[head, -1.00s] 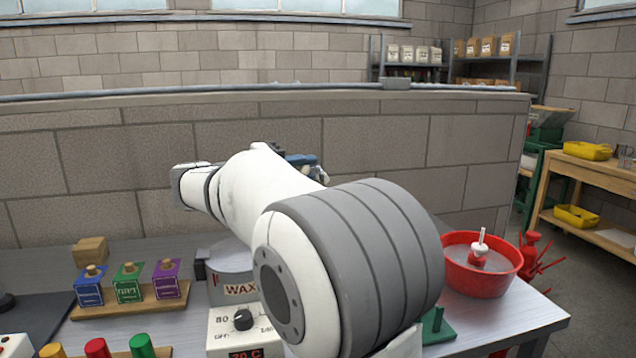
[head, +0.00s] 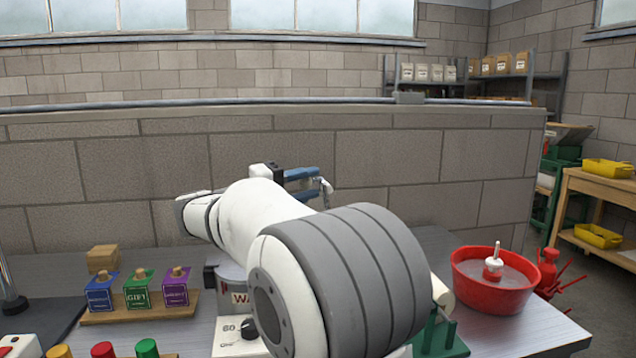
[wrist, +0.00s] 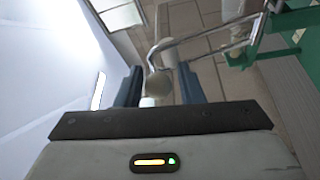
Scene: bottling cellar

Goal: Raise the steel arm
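My gripper (head: 316,181) is in front of the block wall in the head view, its blue fingers pointing right. A small bent steel piece (head: 327,188) shows at the fingertips. In the wrist view my gripper (wrist: 160,86) has its two blue fingers apart, with a clear gap. A steel arm (wrist: 205,33), a bent bright rod, runs from the upper right down to the area between the fingers. A pale rounded knob (wrist: 159,83) shows between them, with space on both sides. Whether a finger touches it I cannot tell. Its mount is not clear.
A red bowl (head: 461,285) of liquid stands at the bench's right. A wooden rack (head: 120,314) with blue, green and purple stamps is at left. A wax pot (head: 234,276) is partly behind my arm. Green metalwork (wrist: 288,22) is near the rod in the wrist view.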

